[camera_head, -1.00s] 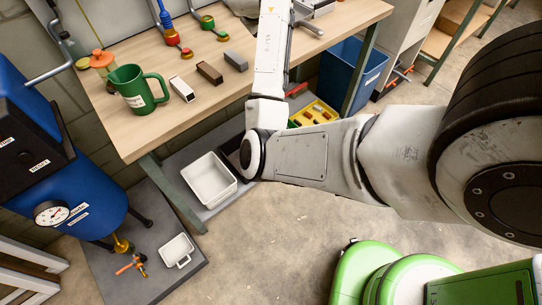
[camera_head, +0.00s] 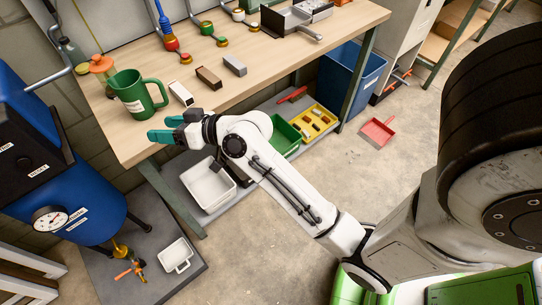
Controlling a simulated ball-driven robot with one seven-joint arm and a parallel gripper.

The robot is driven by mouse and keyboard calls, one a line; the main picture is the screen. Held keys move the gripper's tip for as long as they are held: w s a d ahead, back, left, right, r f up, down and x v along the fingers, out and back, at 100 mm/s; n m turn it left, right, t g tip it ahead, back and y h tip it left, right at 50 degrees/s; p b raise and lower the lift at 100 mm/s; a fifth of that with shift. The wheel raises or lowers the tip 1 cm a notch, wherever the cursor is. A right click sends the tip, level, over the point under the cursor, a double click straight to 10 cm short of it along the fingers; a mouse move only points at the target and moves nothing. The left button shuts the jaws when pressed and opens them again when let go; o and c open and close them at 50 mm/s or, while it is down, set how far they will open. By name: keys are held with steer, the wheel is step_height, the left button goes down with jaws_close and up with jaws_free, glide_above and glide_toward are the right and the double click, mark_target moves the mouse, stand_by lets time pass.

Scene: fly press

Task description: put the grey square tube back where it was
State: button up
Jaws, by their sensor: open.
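The grey square tube (camera_head: 235,66) lies on the wooden bench top, at the right end of a slanting row of three tubes. A brown square tube (camera_head: 209,78) lies in the middle of the row and a white one (camera_head: 181,95) at the left end. My gripper (camera_head: 163,128) has teal fingers, spread apart with nothing seen between them. It appears over the front edge of the bench, below the white tube and the green mug, clear of the grey tube in the picture.
A green mug (camera_head: 138,93) stands left of the tubes. Colored fittings (camera_head: 170,43) and a grey metal box (camera_head: 287,21) are at the back. Below are a white tub (camera_head: 208,184), a green bin (camera_head: 286,139) and a yellow tray (camera_head: 314,122). A blue tank (camera_head: 75,205) stands left.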

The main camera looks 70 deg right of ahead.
steer(key=s+a+f+n+g, duration=0.2)
steer(key=s+a+f+g, duration=0.4)
steer(key=s+f, duration=0.35)
steer(key=s+f+g+h, duration=0.1)
steer(key=s+f+g, duration=0.2)
steer(key=s, duration=0.5)
steer(key=s+f+g+h, duration=0.1)
steer(key=s+f+g, duration=0.2)
steer(key=s, duration=0.6)
steer(key=g, duration=0.2)
steer(key=shift+s+f+g, duration=0.25)
steer(key=shift+g, duration=0.15)
